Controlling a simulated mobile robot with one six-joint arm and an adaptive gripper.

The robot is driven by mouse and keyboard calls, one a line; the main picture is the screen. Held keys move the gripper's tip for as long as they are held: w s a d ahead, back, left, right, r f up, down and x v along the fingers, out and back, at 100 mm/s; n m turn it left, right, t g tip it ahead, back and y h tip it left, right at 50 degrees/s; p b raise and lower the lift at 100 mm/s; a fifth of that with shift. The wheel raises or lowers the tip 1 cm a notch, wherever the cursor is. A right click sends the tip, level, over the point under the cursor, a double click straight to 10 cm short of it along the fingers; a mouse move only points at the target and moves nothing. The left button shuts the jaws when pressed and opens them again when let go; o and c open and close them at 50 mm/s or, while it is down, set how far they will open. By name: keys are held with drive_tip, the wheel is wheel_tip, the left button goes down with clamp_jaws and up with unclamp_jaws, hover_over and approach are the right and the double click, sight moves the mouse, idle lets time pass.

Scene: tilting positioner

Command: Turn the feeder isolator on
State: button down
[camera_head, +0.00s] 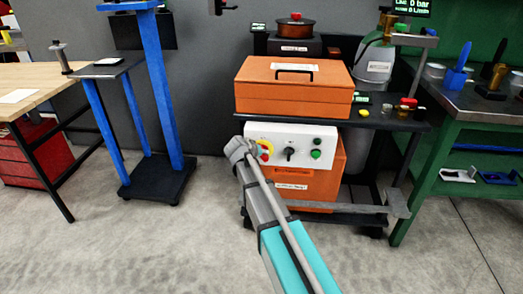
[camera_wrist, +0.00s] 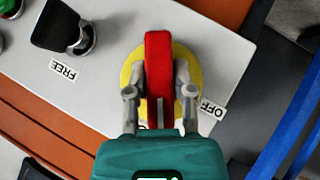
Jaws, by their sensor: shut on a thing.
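The feeder isolator is a red handle (camera_wrist: 158,75) on a yellow round plate (camera_wrist: 130,72), set on a white panel (camera_wrist: 222,52). An "OFF" label (camera_wrist: 212,108) sits beside it in the wrist view. My gripper (camera_wrist: 160,90) is shut on the red handle, one finger on each side. Another label by the isolator is mostly hidden by my gripper. In the head view my gripper (camera_head: 243,150) is at the left end of the white panel (camera_head: 325,140), and the isolator (camera_head: 265,150) is partly hidden behind it.
A black selector knob (camera_wrist: 75,30) with a "FREE" label is beside the isolator. A green button (camera_head: 316,154) is farther right on the panel. An orange case (camera_head: 292,95) lies on the cart shelf above. A blue stand (camera_head: 160,90) is to the left, with clear floor between.

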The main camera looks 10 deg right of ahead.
drive_tip(key=m+y+p, duration=0.1)
drive_tip(key=y, duration=0.1)
drive_tip(key=shift+s+d+m+t+y, duration=0.1)
drive_tip(key=shift+m+t+y, duration=0.2)
drive_tip(key=shift+y, duration=0.1)
drive_tip(key=shift+m+t+y, duration=0.3)
drive_tip(key=shift+m+y, duration=0.2)
drive_tip(key=shift+y, duration=0.4)
drive_tip(key=shift+c, duration=2.4)
unclamp_jaws()
drive_tip(key=shift+w+h, duration=0.2)
drive_tip(key=shift+h, duration=0.1)
